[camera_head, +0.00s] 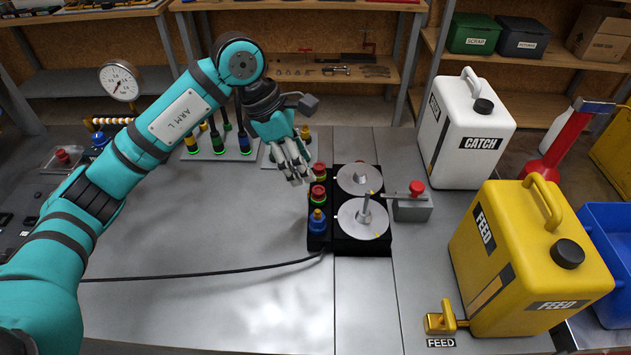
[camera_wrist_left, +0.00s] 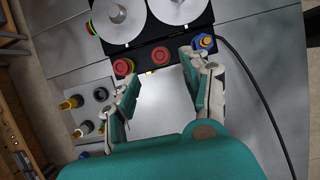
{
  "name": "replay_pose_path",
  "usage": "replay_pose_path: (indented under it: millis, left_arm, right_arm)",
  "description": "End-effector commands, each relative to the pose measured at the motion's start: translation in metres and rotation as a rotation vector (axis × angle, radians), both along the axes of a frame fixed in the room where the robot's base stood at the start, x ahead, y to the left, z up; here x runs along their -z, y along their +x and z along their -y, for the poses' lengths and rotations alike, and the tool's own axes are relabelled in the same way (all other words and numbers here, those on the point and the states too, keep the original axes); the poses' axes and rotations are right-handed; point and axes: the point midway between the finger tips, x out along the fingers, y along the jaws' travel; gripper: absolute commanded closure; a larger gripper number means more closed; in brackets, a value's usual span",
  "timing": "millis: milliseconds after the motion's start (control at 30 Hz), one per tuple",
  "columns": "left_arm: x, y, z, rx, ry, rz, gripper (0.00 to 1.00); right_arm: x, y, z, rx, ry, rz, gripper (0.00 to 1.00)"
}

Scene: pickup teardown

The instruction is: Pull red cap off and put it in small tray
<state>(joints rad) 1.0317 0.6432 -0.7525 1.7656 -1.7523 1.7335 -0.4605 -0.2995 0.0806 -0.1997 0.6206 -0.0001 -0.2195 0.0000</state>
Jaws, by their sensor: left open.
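Two red caps, a rear one (camera_head: 319,170) and a front one (camera_head: 317,191), sit in a row on the black device's left side (camera_head: 347,243). They also show in the left wrist view, as one cap (camera_wrist_left: 123,67) and another (camera_wrist_left: 160,56). A blue knob with a yellow top (camera_head: 317,222) is in the same row. My left gripper (camera_head: 297,178) is open and empty, just left of the red caps. In the left wrist view its fingers (camera_wrist_left: 158,72) are spread below the caps, apart from them. A small pale tray (camera_head: 48,168) at the far left holds a red piece. My right gripper is not in view.
A grey block with a red knob (camera_head: 416,188) stands right of the discs. A white CATCH jug (camera_head: 463,135) and a yellow FEED jug (camera_head: 520,265) stand at right. Peg plates (camera_head: 230,155) lie behind the gripper. A black cable (camera_head: 210,273) crosses the otherwise clear front bench.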

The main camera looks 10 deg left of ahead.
Motion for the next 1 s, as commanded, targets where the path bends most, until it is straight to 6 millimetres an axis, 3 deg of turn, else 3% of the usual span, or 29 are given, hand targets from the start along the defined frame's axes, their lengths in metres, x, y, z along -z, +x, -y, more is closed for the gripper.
replay_pose_path:
  millis: [200, 400, 833, 1000]
  left_arm:
    - [0.038, 0.002, 0.016, 0.002, -0.001, -0.004, 0.52]
    - [0.062, 0.005, 0.026, 0.001, -0.001, -0.002, 0.52]
    - [0.072, 0.006, 0.029, 0.000, 0.000, 0.001, 0.52]
    - [0.072, 0.006, 0.029, 0.000, 0.000, 0.001, 0.73]
  right_arm:
    - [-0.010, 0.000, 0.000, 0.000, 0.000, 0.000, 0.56]
    - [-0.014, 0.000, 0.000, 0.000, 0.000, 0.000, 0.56]
    - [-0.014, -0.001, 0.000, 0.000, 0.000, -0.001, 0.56]
    - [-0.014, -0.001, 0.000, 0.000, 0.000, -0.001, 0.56]
